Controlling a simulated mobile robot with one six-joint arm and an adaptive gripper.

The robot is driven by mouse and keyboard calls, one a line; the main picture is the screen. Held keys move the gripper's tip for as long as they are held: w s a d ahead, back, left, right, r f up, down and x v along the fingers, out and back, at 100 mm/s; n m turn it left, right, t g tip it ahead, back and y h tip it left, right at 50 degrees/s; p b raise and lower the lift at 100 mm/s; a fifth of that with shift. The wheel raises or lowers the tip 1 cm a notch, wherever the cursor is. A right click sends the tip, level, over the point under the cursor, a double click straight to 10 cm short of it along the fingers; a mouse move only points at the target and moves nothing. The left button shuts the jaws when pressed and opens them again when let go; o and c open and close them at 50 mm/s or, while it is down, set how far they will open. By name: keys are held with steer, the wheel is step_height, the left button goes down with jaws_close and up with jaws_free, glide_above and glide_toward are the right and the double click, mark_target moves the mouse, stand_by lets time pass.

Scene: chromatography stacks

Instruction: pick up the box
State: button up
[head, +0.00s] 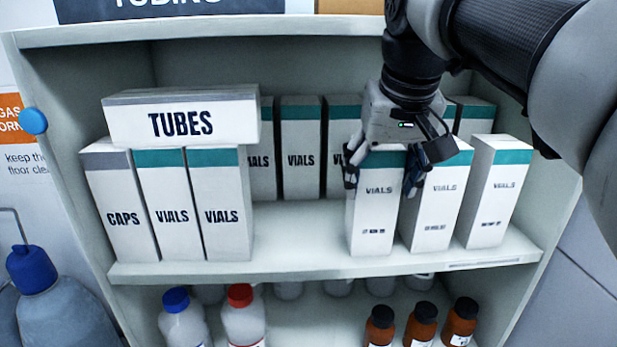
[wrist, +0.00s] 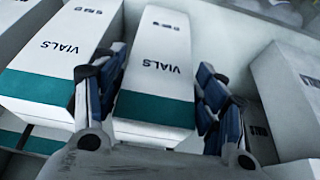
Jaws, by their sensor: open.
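My gripper (head: 383,172) comes down from above over a white VIALS box (head: 372,215) with a teal top band, in the front row right of the shelf's middle. In the wrist view the gripper (wrist: 160,95) is open, with one finger on each side of this VIALS box (wrist: 155,75). The fingers straddle its upper part; I cannot tell whether they touch it. The box stands upright on the shelf. Another VIALS box (head: 436,200) stands close on its right, and a further one (head: 497,195) beyond that.
A TUBES box (head: 180,118) lies across a CAPS box (head: 121,205) and two VIALS boxes on the left. More VIALS boxes (head: 300,150) stand behind. The shelf board (head: 300,240) is bare between the front groups. Bottles (head: 243,315) stand on the shelf below.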

steer(key=shift+f, duration=0.35)
steer(key=shift+s, duration=0.2)
steer(key=shift+w, duration=0.2)
steer(key=shift+c, duration=0.6)
steer(key=c, duration=1.1)
